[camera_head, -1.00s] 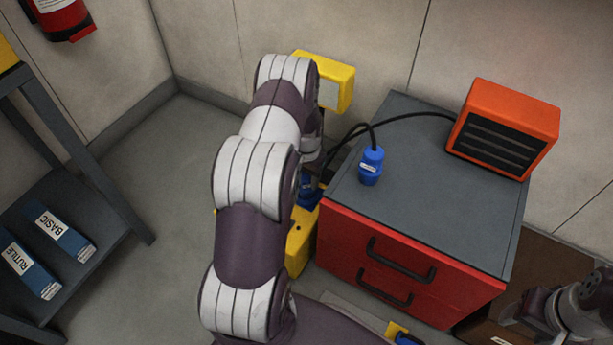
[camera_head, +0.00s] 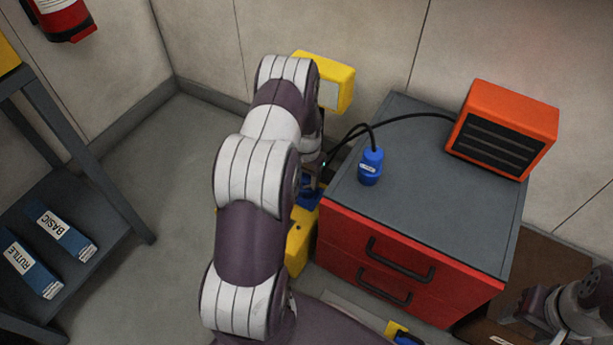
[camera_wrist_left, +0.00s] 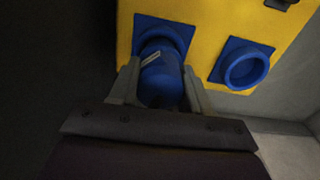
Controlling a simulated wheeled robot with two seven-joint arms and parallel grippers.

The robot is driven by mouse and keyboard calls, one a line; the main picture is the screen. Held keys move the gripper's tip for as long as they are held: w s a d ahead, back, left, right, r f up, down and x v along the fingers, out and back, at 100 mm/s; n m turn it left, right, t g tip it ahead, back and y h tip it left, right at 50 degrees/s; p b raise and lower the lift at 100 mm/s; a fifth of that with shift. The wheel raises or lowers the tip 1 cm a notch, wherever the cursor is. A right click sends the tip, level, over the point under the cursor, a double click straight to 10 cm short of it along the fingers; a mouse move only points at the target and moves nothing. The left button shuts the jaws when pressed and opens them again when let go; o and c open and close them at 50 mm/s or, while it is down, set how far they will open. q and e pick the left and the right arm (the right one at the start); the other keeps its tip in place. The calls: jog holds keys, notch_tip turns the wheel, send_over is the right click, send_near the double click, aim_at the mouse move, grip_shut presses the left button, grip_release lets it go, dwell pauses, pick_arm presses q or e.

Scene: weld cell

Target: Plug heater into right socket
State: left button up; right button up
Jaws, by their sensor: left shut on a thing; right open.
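The orange heater (camera_head: 503,128) stands on the cabinet top in the head view. Its black cable runs left behind a blue plug (camera_head: 370,167) standing on the cabinet; where the crossing cables lead is unclear. My left gripper (camera_wrist_left: 157,88) is shut on another blue plug (camera_wrist_left: 162,80) in the wrist view. That plug lines up with the blue left socket (camera_wrist_left: 163,33) on the yellow box (camera_wrist_left: 205,22); I cannot tell how deep it sits. The blue right socket (camera_wrist_left: 245,68) is empty. In the head view my arm mostly hides the left gripper. My right gripper (camera_head: 508,313) is open, apart from these things.
The grey-topped red cabinet (camera_head: 430,205) stands right of the yellow box (camera_head: 299,243). A dark shelf (camera_head: 105,205) with blue cartons is at the left. A fire extinguisher (camera_head: 60,18) hangs on the wall. Floor between shelf and arm is clear.

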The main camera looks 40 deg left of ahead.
pick_arm(q)
jog(key=shift+r, duration=0.1)
jog(key=shift+f, duration=0.7)
jog(key=o, duration=0.9)
jog(key=shift+o, duration=0.2)
jog(key=shift+r, duration=0.1)
notch_tip(320, 180, up, 11)
jog(key=p, duration=1)
